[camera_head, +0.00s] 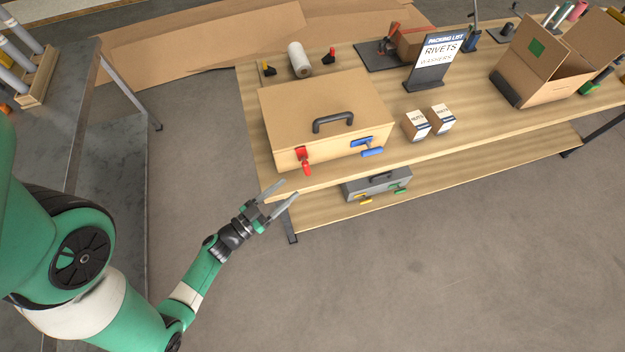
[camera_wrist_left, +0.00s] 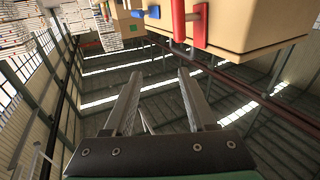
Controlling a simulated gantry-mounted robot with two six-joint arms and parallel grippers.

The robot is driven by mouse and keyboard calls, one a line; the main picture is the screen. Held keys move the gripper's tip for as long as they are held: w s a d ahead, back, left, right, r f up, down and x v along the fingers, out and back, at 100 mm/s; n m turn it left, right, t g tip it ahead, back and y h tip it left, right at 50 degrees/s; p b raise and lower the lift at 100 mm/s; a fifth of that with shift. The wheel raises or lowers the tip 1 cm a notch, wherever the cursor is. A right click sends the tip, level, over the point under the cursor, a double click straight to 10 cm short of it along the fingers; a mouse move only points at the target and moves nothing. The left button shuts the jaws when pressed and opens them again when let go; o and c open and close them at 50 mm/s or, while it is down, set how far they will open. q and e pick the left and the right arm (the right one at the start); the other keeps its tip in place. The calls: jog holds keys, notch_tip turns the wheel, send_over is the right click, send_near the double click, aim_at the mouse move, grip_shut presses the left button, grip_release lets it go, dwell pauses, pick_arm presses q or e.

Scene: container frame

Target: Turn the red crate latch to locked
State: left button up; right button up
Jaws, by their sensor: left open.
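The tan crate (camera_head: 325,115) with a black top handle stands at the front left of the wooden table. Its red latch (camera_head: 304,160) is on the left of the front face, with its handle hanging down and slightly tilted. A blue latch (camera_head: 368,147) is on the right of the same face. My left gripper (camera_head: 286,190) is open and empty, below and in front of the red latch, apart from it. In the left wrist view the red latch (camera_wrist_left: 179,20) shows beyond the open fingers (camera_wrist_left: 158,100), near the top. My right gripper is not in view.
A grey case (camera_head: 376,184) with yellow and green latches sits on the lower shelf. Two small boxes (camera_head: 428,122), a packing list sign (camera_head: 441,62) and an open carton (camera_head: 550,62) stand to the right. The floor in front is clear.

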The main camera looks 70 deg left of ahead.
aim_at(305, 163)
pick_arm(q)
notch_tip(305, 163, down, 4)
jog(key=s+n+g+y, duration=0.1)
jog(key=s+n, duration=0.1)
jog(key=s, duration=0.1)
jog(key=shift+y, duration=0.4)
jog(key=b+x, duration=0.1)
jog(key=x, duration=0.2)
jog(key=b+x, duration=0.1)
jog(key=x, duration=0.3)
jog(key=b+x, duration=0.1)
jog(key=x, duration=0.3)
jog(key=shift+a, duration=0.45)
jog(key=shift+w+a, duration=0.2)
jog(key=shift+w, duration=0.2)
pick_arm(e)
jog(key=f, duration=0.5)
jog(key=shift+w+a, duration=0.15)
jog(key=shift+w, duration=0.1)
pick_arm(q)
grip_shut()
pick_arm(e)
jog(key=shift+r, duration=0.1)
